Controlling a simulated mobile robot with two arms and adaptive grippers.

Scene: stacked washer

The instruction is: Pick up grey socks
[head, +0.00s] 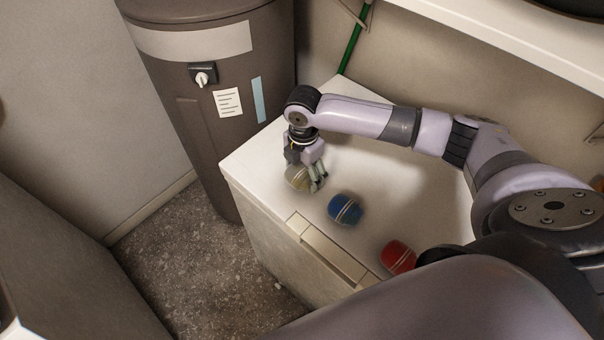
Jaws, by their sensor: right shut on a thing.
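The grey socks (297,178) are a rolled, greyish-beige ball with pale stripes, at the left front part of the white appliance top (375,185). My right gripper (318,184) reaches down over them from above and is shut on them. The fingers hide part of the ball. I cannot tell whether the ball is lifted or still touches the top. My left gripper is not in view.
A blue sock ball (345,209) lies just right of the grey one, and a red sock ball (398,257) lies nearer the front edge. A brown cylindrical tank (215,80) stands behind left. A white shelf (510,45) overhangs at upper right.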

